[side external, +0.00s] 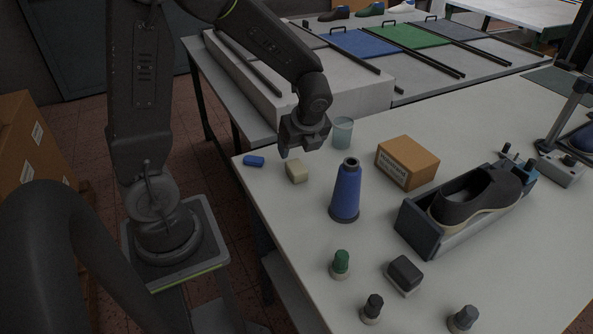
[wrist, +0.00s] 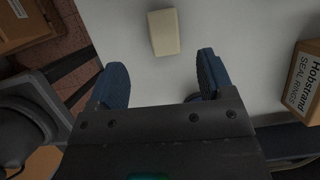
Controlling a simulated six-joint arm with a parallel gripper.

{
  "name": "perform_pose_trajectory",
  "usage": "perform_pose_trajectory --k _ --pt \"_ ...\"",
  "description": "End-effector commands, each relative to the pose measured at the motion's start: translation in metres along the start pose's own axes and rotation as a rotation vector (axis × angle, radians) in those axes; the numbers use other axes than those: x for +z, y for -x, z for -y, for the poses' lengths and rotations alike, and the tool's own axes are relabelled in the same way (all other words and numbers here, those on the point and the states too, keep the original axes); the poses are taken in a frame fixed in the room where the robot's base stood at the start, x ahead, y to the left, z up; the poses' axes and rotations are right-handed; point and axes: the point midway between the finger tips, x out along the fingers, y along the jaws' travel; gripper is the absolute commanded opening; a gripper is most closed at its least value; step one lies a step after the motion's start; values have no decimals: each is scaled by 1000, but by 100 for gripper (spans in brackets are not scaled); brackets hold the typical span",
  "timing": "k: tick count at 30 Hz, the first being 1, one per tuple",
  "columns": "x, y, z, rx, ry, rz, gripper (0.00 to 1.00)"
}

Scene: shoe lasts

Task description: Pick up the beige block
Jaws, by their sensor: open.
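The beige block (side external: 297,171) lies on the white table near its left edge in the side view. In the wrist view the beige block (wrist: 164,32) lies ahead of the fingertips, roughly centred between them but beyond their reach. My gripper (side external: 300,150) is just above and beside the block in the side view, apart from it. In the wrist view my gripper (wrist: 162,75) shows two blue fingers spread wide, with nothing between them.
A blue eraser-like piece (side external: 254,161) lies left of the block. A blue thread cone (side external: 346,190) stands to the right, with a clear cup (side external: 342,133) behind. A cardboard box (side external: 407,162) and a shoe in a holder (side external: 470,205) sit farther right.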

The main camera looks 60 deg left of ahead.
Motion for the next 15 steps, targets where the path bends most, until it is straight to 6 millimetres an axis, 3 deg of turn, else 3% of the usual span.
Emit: perform_pose_trajectory --k 3,15 --pt "-1 -22 0 4 0 -1 74" --pt "-7 -58 2 3 1 -3 74"
